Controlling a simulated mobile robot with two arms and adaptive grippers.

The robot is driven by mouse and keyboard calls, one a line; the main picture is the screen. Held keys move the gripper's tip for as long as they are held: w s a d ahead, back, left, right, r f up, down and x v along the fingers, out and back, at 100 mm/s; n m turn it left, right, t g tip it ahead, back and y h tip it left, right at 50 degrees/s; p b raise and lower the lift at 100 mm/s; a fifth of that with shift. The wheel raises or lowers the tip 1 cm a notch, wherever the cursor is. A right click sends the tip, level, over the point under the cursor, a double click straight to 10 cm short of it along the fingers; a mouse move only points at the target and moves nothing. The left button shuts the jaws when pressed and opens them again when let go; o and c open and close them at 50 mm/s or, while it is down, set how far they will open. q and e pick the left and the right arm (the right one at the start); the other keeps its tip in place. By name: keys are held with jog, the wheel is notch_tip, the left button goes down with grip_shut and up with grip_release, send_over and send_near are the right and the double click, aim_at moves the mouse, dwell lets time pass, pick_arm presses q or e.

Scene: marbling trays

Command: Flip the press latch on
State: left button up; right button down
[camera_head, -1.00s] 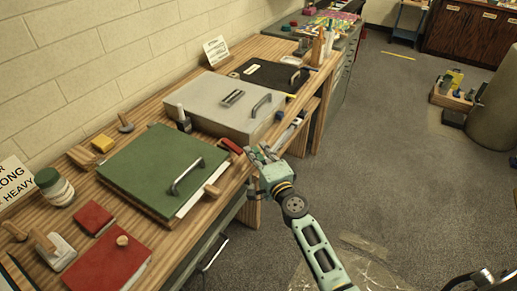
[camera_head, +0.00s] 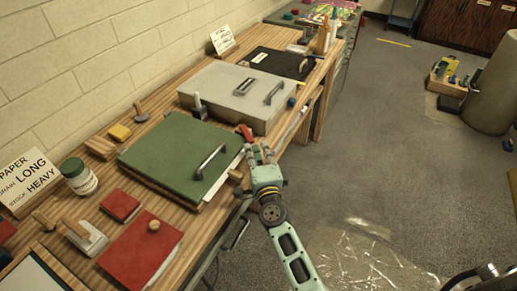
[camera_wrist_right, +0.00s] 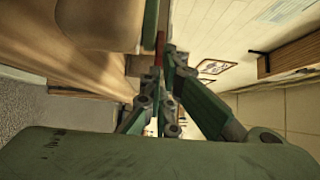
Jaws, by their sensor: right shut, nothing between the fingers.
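A short red lever (camera_head: 245,132), which may be the press latch, is at the front edge of the bench between the green-covered press (camera_head: 165,152) and the grey box (camera_head: 225,100). The green press lies flat with a metal handle (camera_head: 210,162) on its cover. My right gripper (camera_head: 260,153) is shut and empty, just in front of and below the red lever in the head view. I cannot tell whether they touch. In the right wrist view the closed fingers (camera_wrist_right: 165,75) point toward a narrow red piece (camera_wrist_right: 160,48), probably the lever. My left gripper is not in view.
A wooden knob (camera_head: 237,175) sits by the press's front edge. A dark bottle (camera_head: 199,106) stands behind the lever. Red books (camera_head: 140,250) and a jar (camera_head: 78,176) are at the left. The floor (camera_head: 370,150) right of the bench is open.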

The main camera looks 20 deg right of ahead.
jog(key=shift+a, duration=0.25)
jog(key=shift+d, duration=0.45)
jog(key=shift+a, duration=0.2)
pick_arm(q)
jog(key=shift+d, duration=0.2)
pick_arm(e)
jog(key=shift+d, duration=0.1)
dwell(0.3)
